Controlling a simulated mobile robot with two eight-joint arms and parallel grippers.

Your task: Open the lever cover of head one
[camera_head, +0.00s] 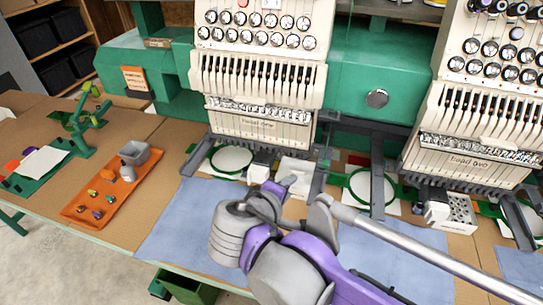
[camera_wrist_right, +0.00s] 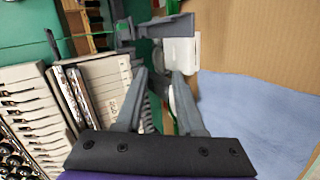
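Head one (camera_head: 258,75) is the cream embroidery head left of centre in the head view. Its cover, a pale panel labelled "Head one" (camera_head: 258,126), sits low on the front, below a strip of shiny levers (camera_head: 262,107). It looks much like the panel on head two. The cover also shows sideways in the right wrist view (camera_wrist_right: 106,86), left of the fingers. My right gripper (camera_head: 283,188) is below and in front of the head, apart from the cover in the head view. In the wrist view its fingers (camera_wrist_right: 159,72) are spread, with nothing seen gripped. My left gripper is not visible.
Head two (camera_head: 465,150) stands to the right. Green hoops (camera_head: 231,160) and grey arms lie under the heads. A blue cloth (camera_head: 185,215) covers the table front.

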